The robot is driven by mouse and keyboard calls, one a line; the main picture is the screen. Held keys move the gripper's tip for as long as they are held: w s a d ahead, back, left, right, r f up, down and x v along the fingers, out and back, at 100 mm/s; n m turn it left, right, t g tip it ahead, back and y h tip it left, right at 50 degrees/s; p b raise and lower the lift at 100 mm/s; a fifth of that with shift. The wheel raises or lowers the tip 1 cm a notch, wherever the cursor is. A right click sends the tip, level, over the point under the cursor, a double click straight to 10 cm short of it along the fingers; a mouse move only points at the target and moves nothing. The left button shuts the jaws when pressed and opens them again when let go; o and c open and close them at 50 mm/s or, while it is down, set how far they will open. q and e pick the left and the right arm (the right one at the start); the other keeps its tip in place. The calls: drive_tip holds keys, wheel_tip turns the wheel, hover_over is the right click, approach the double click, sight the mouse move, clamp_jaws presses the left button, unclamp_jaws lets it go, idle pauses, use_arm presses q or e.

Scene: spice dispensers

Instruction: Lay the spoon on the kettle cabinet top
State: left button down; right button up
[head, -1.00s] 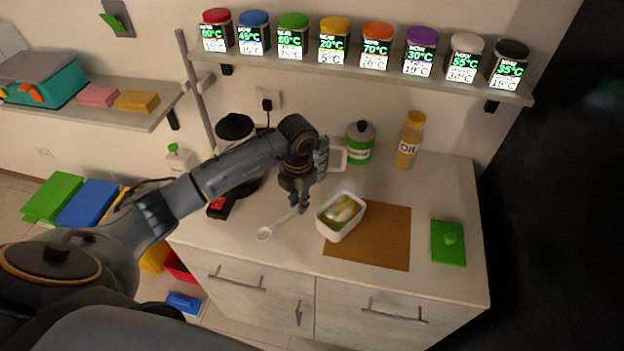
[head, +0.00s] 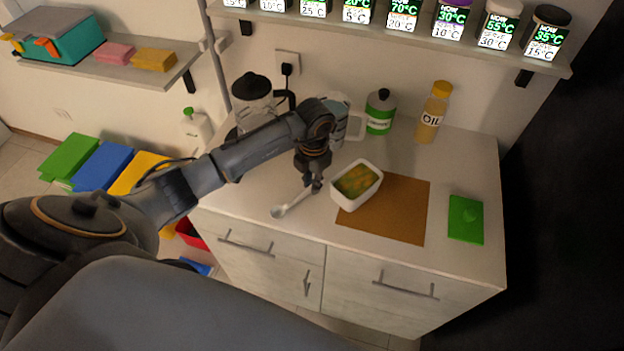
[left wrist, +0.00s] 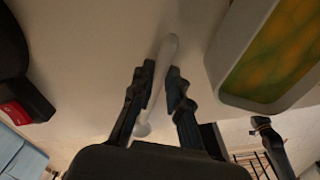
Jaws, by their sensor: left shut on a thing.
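The spoon (head: 296,200) is pale, with its round bowl toward the front left of the kettle cabinet top (head: 262,193). My left gripper (head: 316,187) points down at the spoon's handle end, left of a white food container (head: 371,185). In the left wrist view, the spoon (left wrist: 167,48) runs between the two dark fingers of the left gripper (left wrist: 160,78), which is shut on it. The spoon is at or close above the surface; any gap is too small to tell. My right gripper is not in view.
The container stands by a brown mat (head: 410,212), with a green lid (head: 466,220) to the right. An oil bottle (head: 432,115), a green-labelled bottle (head: 381,112) and a kettle (head: 253,100) stand behind. A shelf of spice jars hangs above. The counter's front strip is free.

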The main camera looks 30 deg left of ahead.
use_arm(q)
drive_tip(key=c, duration=1.2)
unclamp_jaws()
wheel_tip(320, 180, up, 12)
drive_tip(key=shift+d, duration=0.1)
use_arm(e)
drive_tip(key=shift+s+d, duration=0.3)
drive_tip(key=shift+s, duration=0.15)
use_arm(q)
drive_tip(key=shift+w, duration=0.1)
